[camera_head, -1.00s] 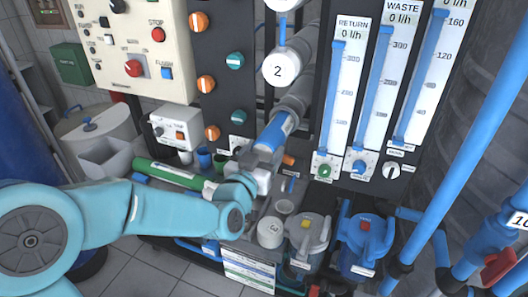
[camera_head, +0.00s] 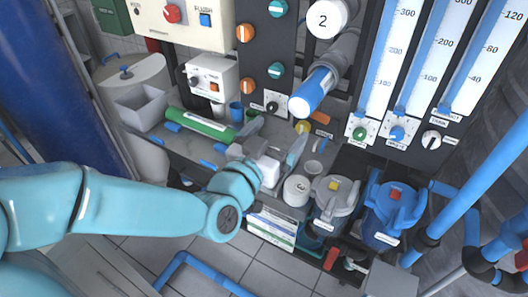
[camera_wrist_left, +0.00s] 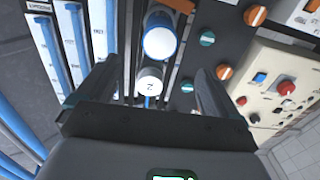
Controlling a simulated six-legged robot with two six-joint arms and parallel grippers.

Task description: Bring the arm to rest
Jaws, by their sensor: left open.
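My left arm comes in from the left in the head view. Its left gripper (camera_head: 276,137) is open and empty, with its two fingers spread above the bench. The blue end of a tube (camera_head: 315,92) lies above and to the right of the fingers, apart from them. In the left wrist view the open fingers of the gripper (camera_wrist_left: 154,68) frame the white cap marked 2 (camera_wrist_left: 150,82) and the blue-rimmed tube end (camera_wrist_left: 159,42), both beyond the fingertips. No right gripper shows.
On the bench are a green cylinder (camera_head: 200,126), a grey bin (camera_head: 140,107), a white roll (camera_head: 296,190) and two lidded housings, one grey (camera_head: 333,197), one blue (camera_head: 391,212). The flow-meter panel stands at right. Tiled floor (camera_head: 150,255) shows below.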

